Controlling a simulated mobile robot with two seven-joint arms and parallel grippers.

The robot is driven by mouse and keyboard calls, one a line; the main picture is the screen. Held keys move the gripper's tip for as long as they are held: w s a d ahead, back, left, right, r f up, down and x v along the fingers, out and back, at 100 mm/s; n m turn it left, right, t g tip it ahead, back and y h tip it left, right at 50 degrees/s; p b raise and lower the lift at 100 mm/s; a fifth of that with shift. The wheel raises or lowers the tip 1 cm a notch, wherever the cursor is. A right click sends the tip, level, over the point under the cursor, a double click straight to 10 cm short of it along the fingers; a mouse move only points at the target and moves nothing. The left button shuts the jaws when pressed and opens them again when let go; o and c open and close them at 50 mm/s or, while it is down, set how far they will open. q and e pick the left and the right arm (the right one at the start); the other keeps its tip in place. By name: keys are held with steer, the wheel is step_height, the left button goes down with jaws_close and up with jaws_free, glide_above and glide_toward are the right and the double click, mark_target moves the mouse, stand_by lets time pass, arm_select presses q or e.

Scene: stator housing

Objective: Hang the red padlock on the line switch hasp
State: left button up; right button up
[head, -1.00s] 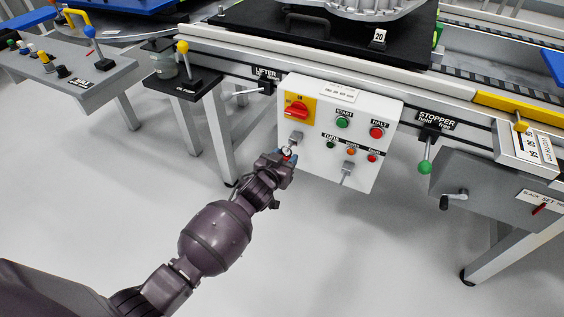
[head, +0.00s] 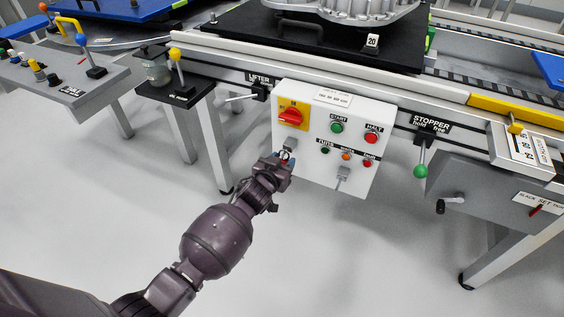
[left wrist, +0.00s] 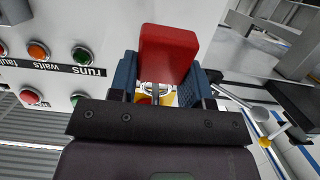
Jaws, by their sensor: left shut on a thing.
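The red padlock (left wrist: 168,52) is gripped between the blue fingers of my left gripper (left wrist: 165,80) in the left wrist view. Its metal shackle (left wrist: 155,90) shows beyond the body, before a yellow patch. In the head view my left gripper (head: 284,158) is shut at the lower left of the white control box (head: 310,150) and mostly hides the padlock. The grey hasp (head: 291,143) is just above the fingertips, below the red line switch (head: 291,116) on its yellow plate. I cannot tell whether the shackle is through the hasp. My right gripper is not in view.
The box also carries a green start button (head: 337,127), a red halt button (head: 372,138), small lamps and a second grey bracket (head: 343,174). The lifter lever (head: 241,98) is up left, the green-knobbed stopper lever (head: 421,170) to the right. Floor below is clear.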

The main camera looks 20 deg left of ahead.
arm_select(q)
steer(key=o, duration=1.1)
steer(key=shift+c, duration=0.2)
steer(key=shift+s+r, duration=0.2)
steer(key=shift+s, duration=0.1)
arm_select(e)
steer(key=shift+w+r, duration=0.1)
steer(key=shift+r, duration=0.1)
arm_select(q)
steer(key=shift+p+v, duration=0.65)
steer(key=shift+v, duration=0.25)
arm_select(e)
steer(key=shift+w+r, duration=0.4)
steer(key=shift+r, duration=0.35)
arm_select(q)
steer(key=shift+p+v, duration=0.4)
steer(key=shift+v, duration=0.5)
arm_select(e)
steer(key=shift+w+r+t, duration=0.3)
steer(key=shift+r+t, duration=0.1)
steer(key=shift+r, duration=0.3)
arm_select(q)
steer(key=shift+s, duration=0.15)
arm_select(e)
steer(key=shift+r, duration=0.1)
